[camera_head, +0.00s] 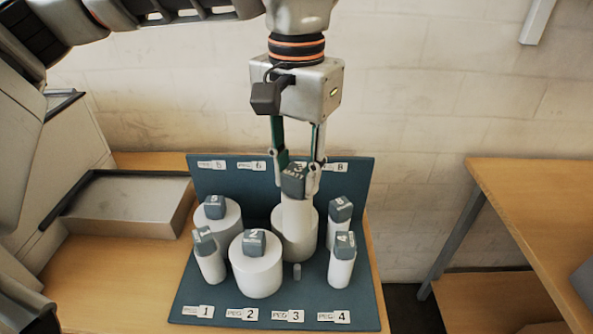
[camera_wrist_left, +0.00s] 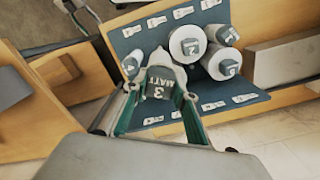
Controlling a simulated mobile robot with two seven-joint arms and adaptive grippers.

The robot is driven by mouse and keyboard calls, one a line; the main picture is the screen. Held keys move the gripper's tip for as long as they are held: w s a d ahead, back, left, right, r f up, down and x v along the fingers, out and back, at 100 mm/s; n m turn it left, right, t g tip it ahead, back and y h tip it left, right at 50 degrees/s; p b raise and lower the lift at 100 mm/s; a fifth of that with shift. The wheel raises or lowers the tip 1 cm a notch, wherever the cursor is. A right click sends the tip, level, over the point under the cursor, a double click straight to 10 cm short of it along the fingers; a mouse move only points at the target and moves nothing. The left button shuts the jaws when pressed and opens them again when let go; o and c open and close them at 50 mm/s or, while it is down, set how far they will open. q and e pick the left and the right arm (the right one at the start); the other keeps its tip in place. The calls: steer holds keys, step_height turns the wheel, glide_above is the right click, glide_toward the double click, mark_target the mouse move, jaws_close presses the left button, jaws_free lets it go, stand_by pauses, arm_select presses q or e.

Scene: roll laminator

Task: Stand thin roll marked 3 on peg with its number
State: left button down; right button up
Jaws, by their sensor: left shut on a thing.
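The thin white roll (camera_head: 297,213) has a grey top block marked 3, and its block reads "3 MATT" in the left wrist view (camera_wrist_left: 161,82). My left gripper (camera_head: 296,176) is shut on the top block and holds the roll upright above the blue board (camera_head: 317,300). The roll hangs in front of a thick white roll (camera_head: 294,245) in the head view; I cannot tell whether they touch. A small bare peg (camera_head: 296,271) stands below and in front of it, behind the label PEG 3 (camera_head: 288,316).
On the board, thick roll 2 (camera_head: 257,270) and thin roll 1 (camera_head: 210,262) stand left of the bare peg. Thin roll 4 (camera_head: 341,268) stands right of it, with another thin roll (camera_head: 340,210) behind. A grey tray (camera_head: 115,205) lies at left.

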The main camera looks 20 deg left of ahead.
mark_target(297, 199)
arm_select(q)
steer(key=shift+w, duration=0.2)
steer(key=shift+s+f+b, duration=0.2)
steer(key=shift+f+b, duration=0.15)
steer(key=shift+f, duration=0.35)
steer(key=shift+f+b, duration=0.4)
steer(key=shift+b, duration=0.1)
step_height(297, 199, down, 3)
steer(key=b, duration=0.3)
steer(key=shift+f, duration=0.15)
step_height(297, 199, down, 7)
steer(key=b, duration=0.6)
arm_select(e)
step_height(297, 199, down, 8)
steer(key=a, duration=0.2)
steer(key=shift+f, duration=0.25)
arm_select(q)
steer(key=shift+p, duration=0.3)
arm_select(e)
steer(key=shift+w+r, duration=0.25)
steer(key=shift+r, duration=0.25)
